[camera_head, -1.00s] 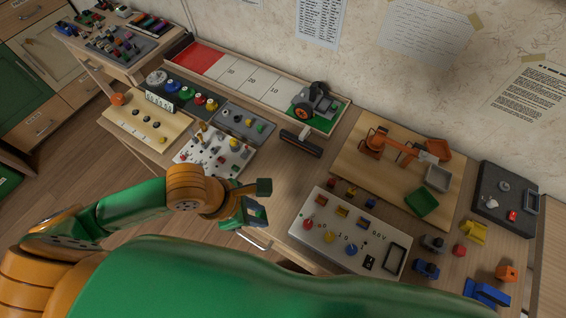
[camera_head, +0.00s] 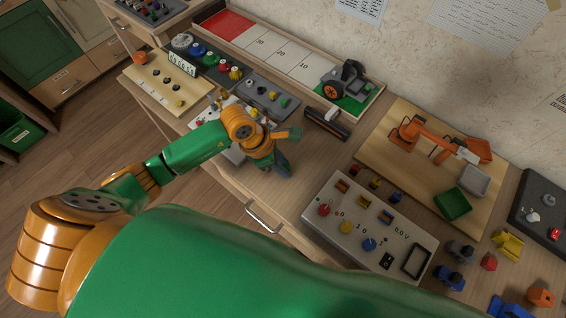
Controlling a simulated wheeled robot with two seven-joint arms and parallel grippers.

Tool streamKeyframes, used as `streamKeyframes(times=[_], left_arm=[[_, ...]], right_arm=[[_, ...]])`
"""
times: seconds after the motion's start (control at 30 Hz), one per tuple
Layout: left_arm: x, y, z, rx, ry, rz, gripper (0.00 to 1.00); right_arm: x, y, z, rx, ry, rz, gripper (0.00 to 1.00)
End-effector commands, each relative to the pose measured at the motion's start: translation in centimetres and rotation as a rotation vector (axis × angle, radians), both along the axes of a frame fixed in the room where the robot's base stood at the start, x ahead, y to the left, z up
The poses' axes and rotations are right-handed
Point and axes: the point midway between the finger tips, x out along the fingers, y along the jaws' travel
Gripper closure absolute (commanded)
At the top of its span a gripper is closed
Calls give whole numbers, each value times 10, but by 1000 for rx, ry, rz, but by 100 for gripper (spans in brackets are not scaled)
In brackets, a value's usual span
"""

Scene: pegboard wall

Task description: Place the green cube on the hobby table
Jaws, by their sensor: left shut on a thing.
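The hobby table (camera_head: 318,163) is the long wooden bench along the wall, with a bare patch at its middle. My left gripper (camera_head: 286,151) is over this patch, beside the white pegged board, with its fingers pointing right and down. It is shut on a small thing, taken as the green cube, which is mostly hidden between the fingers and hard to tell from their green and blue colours. I cannot tell whether it touches the tabletop. My right gripper is not in view.
A board with an orange robot arm (camera_head: 428,137) and a green tray (camera_head: 453,204) stands further right. A drawer handle (camera_head: 262,219) sticks out at the front edge.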

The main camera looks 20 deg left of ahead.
Motion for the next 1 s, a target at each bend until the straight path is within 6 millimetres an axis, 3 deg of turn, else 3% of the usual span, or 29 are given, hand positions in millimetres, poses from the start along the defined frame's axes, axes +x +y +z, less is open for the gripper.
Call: streamKeyframes(times=[0.1, 0.13, 0.23, 0.63, 1.0], left_arm=[[0, 0, -3, 0, 0, 0, 100], [0, 0, -3, 0, 0, 0, 69], [0, 0, -2, 0, 0, 0, 42], [-1, 3, 7, 2, -2, 0, 42], [-15, 35, 91, 4, -4, 0, 42]], right_arm=[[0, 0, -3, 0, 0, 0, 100], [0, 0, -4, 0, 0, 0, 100], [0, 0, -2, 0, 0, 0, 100], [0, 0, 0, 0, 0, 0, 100], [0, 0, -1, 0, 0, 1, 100]])
